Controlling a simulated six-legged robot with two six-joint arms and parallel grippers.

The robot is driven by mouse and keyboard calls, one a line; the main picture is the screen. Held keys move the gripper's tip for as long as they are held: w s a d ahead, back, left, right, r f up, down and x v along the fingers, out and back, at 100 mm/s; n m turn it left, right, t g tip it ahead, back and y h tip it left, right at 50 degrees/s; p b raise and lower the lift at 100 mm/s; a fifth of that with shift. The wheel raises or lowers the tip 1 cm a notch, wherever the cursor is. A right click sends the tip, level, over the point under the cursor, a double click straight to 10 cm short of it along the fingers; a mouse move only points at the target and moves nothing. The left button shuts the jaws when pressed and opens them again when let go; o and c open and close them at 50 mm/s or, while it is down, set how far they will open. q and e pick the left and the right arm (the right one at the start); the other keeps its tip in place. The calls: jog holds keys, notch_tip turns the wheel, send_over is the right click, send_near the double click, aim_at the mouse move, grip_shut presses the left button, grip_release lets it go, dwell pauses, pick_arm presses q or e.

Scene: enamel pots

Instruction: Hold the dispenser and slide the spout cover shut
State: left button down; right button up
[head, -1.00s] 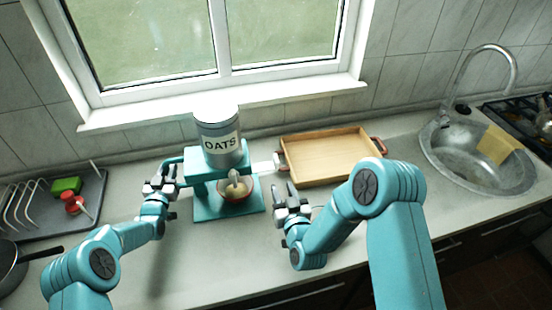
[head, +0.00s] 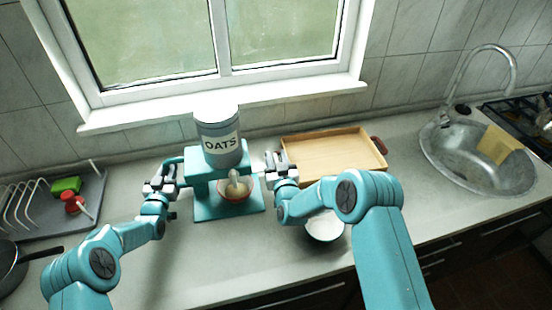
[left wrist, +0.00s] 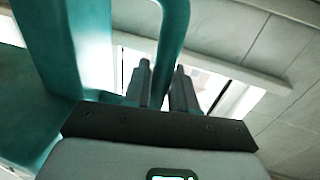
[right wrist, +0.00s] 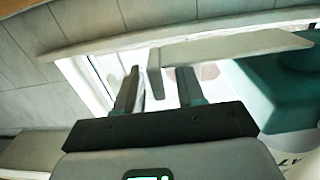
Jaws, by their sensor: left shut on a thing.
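The teal dispenser (head: 230,208) stands on the counter with a grey canister labelled OATS (head: 220,145) on top. Its pale spout (head: 237,186) points down at a reddish bowl (head: 234,197) with pale contents on its base. My left gripper (head: 162,180) is shut on the dispenser's side handle, a teal bar (left wrist: 172,45) between the fingers in the left wrist view. My right gripper (head: 278,163) is at the dispenser's right side. In the right wrist view its open fingers (right wrist: 158,88) stand either side of the bent end of a pale slide bar (right wrist: 225,48), with gaps showing.
A wooden tray (head: 335,150) lies just behind my right gripper. A dish rack (head: 50,210) is at left, a sink (head: 475,165) at right. The front middle counter is clear.

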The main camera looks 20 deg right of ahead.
aim_at(262, 167)
pick_arm(q)
jog(key=shift+r, duration=0.1)
pick_arm(e)
grip_shut()
jog(key=shift+w+a, duration=0.15)
jog(key=shift+a, duration=2.2)
pick_arm(q)
jog(key=shift+d, duration=0.1)
pick_arm(e)
jog(key=shift+d, duration=0.1)
grip_release()
